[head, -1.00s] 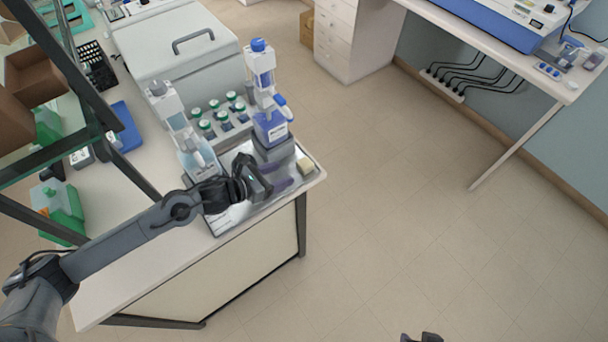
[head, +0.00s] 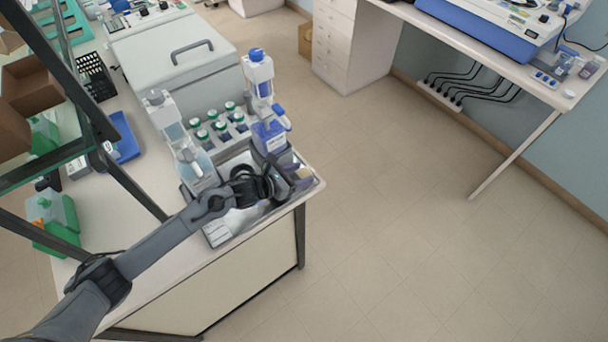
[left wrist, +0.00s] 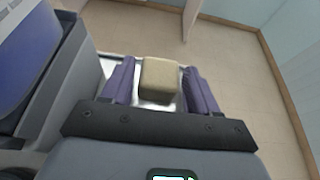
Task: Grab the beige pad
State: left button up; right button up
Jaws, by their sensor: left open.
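The beige pad (left wrist: 159,80) is a small block on the metal tray (head: 226,228) at the bench's right end. In the left wrist view it lies between the two purple fingers of my left gripper (left wrist: 160,88), with a narrow gap on each side. The gripper is open. In the head view, my left gripper (head: 300,178) reaches over the tray's right end, and the pad is hidden or too small to make out there. My right gripper is not in view.
The open floor (head: 400,220) lies to the right of the bench.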

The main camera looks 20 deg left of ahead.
pick_arm(q)
jog(key=shift+x, duration=0.75)
jog(key=c, duration=0.7)
jog(key=shift+r, duration=0.1)
